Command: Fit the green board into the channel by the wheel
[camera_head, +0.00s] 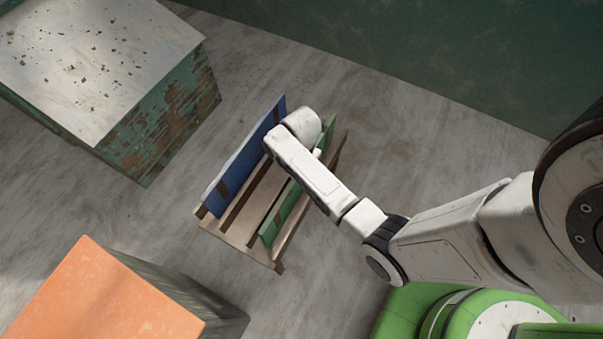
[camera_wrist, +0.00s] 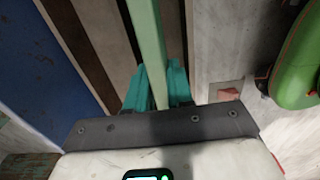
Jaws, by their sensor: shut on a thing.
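The green board (camera_head: 284,212) stands on edge, long and narrow, at the right side of a wooden slotted rack (camera_head: 226,230). My gripper (camera_wrist: 157,70) has teal fingers shut on the board's top edge; the board (camera_wrist: 145,30) runs between them in the wrist view. In the head view my arm's wrist hides the fingers and the board's middle. The board lies roughly in line with the rack's slats. I cannot tell whether its lower edge is inside a channel or above it. No wheel can be made out.
A blue board (camera_head: 240,160) stands along the rack's left side. A worn green block with a pale top (camera_head: 100,60) is at upper left. An orange-topped block (camera_head: 105,300) is at lower left. Grey floor (camera_head: 390,130) lies clear right of the rack, up to a dark green wall (camera_head: 450,55).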

